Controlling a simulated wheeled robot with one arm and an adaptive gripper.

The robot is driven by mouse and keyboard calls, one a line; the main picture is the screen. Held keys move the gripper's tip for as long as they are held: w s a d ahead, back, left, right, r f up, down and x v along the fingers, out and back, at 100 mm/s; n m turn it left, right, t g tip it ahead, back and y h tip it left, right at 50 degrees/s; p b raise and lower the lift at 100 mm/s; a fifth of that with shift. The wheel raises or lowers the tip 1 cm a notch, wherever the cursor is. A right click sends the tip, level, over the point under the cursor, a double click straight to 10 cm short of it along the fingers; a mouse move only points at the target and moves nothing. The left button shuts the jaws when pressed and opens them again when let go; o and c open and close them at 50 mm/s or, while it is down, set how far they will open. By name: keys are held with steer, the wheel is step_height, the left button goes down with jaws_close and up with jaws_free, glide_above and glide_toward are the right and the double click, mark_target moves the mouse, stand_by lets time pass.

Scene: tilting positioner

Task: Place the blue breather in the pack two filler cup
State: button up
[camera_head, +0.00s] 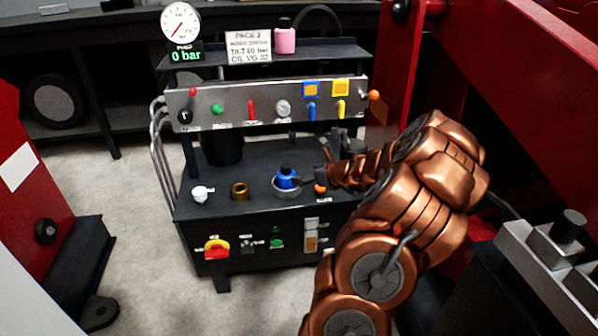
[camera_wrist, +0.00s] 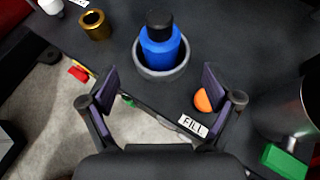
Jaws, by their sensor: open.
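The blue breather (camera_wrist: 160,46), a blue body with a black cap, stands upright inside a round grey filler cup (camera_wrist: 150,72) on the black shelf. Both also show in the head view, the breather (camera_head: 286,179) and the cup's rim (camera_head: 287,193). My gripper (camera_wrist: 158,92) is open and empty, with its two fingers apart on the near side of the cup, clear of the breather. In the head view my gripper (camera_head: 322,172) is just right of the breather. The breather's lower end is hidden by the cup's wall.
A brass ring (camera_head: 239,190) and a white knob-like piece (camera_head: 199,193) stand left of the cup. An orange ball (camera_wrist: 203,100) and a FILL label (camera_wrist: 192,126) are close by. A panel with levers (camera_head: 265,108) rises behind. A pink bottle (camera_head: 285,40) stands on the top shelf.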

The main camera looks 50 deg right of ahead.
steer(key=shift+s+r, duration=0.3)
steer(key=shift+s, duration=0.1)
steer(key=w+a+r+n+g+y, duration=0.15)
steer(key=a+n, duration=0.25)
steer(key=a, duration=0.4)
steer(key=w+a+r+n+y, duration=0.2)
steer(key=a+r+n+y, duration=0.15)
steer(key=a, duration=0.45)
steer(key=w+a+r+n+g+y, duration=0.15)
steer(key=a+n, duration=0.25)
steer(key=a, duration=0.4)
steer(key=s+a+n+g+y, duration=0.25)
steer(key=a+n, duration=0.35)
steer(key=a, duration=0.6)
steer(key=s+a+f+n+g+h, duration=0.15)
steer(key=s+a+n+g, duration=0.55)
steer(key=s+a+n, duration=0.75)
steer(key=s+d+n+g+h, duration=0.1)
steer(key=s+d+n+h, duration=0.1)
steer(key=s, duration=0.7)
steer(key=s+d+n+g+h, duration=0.2)
steer(key=s+d+n+h, duration=0.1)
steer(key=s, duration=0.6)
steer(key=shift+d+h, duration=0.85)
steer(key=shift+d, duration=0.15)
